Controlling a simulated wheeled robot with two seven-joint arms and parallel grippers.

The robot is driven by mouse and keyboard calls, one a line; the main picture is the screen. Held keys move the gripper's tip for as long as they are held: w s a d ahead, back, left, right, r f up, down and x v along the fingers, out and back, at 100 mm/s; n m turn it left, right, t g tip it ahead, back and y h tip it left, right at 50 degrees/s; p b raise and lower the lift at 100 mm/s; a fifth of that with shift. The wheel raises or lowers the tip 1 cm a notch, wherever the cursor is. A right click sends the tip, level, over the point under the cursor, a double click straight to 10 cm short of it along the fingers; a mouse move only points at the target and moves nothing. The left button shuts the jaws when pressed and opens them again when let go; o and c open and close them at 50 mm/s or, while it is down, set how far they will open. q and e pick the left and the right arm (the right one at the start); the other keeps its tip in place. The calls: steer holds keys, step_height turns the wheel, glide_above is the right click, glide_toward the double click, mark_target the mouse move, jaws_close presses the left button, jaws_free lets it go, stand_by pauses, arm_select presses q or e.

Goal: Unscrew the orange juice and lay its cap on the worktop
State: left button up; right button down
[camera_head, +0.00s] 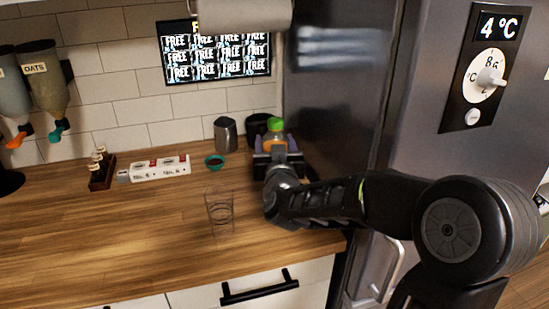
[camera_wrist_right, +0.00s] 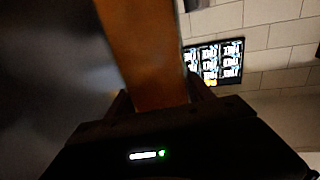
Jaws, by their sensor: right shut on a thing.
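The orange juice (camera_head: 274,136) is an orange bottle with a green cap (camera_head: 275,124) on top. It stands upright at the back right of the worktop (camera_head: 120,235), beside the steel fridge. My right gripper (camera_head: 277,148) reaches it from the front and is shut on the bottle below the cap. In the right wrist view the orange body of the bottle (camera_wrist_right: 148,50) shows between the fingers. The gripper and wrist hide the bottle's lower part, so I cannot tell whether it touches the worktop. My left gripper is not in view.
A clear glass (camera_head: 220,212) stands left of my right wrist. The front left worktop is clear.

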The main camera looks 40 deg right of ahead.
mark_target(274, 128)
step_height(274, 128, up, 4)
steer(key=shift+r, duration=0.15)
stand_by(0.9)
